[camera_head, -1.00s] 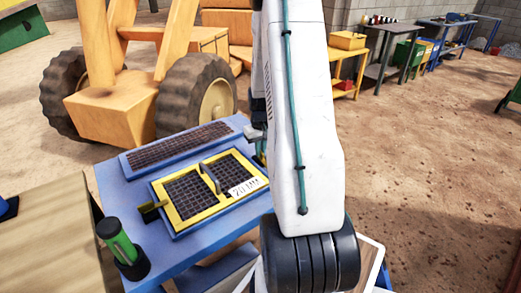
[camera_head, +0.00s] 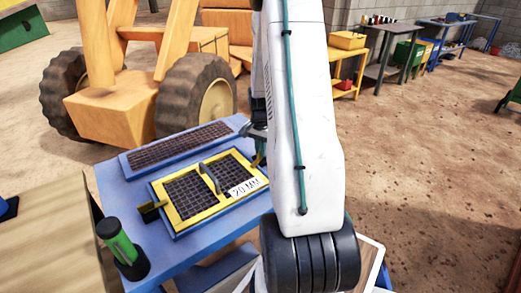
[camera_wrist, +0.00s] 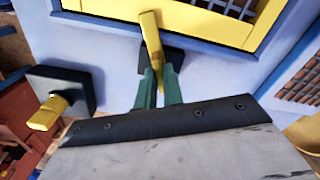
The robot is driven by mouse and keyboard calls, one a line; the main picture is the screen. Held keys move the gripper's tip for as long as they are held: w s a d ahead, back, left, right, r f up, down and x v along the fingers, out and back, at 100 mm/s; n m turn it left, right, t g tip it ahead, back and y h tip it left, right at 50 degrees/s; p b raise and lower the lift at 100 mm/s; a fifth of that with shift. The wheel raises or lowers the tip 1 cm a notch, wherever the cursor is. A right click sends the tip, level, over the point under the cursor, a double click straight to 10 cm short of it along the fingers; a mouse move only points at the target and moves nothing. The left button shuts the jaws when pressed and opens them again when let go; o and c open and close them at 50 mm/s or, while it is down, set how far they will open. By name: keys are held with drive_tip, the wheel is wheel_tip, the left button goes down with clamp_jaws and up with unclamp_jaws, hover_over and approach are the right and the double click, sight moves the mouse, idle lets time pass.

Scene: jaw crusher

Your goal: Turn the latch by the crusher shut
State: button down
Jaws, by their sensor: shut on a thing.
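The yellow latch (camera_wrist: 151,35) stands on a dark base (camera_wrist: 176,62) beside the yellow-framed screen, whose frame (camera_wrist: 205,22) shows in the wrist view. The latch's far end overlaps the frame's edge. My gripper (camera_wrist: 160,78) has its green fingers shut on the near part of the latch. In the head view, my gripper (camera_head: 258,132) is mostly hidden behind my arm, at the screen's far right corner. The screen (camera_head: 193,195) lies on the blue table with a "20 MM" label.
A dark block with a yellow stub (camera_wrist: 50,112) is left in the wrist view. A second mesh panel (camera_head: 180,145) lies behind the screen. A green-and-black cylinder (camera_head: 122,245) stands at the table's front left.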

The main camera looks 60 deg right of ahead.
drive_tip(key=m, duration=0.4)
drive_tip(key=shift+m, duration=0.4)
idle(0.4)
drive_tip(key=c, duration=1.5)
unclamp_jaws()
drive_tip(key=shift+r, duration=0.15)
wheel_tip(320, 180, up, 8)
drive_tip(key=shift+f, duration=0.2)
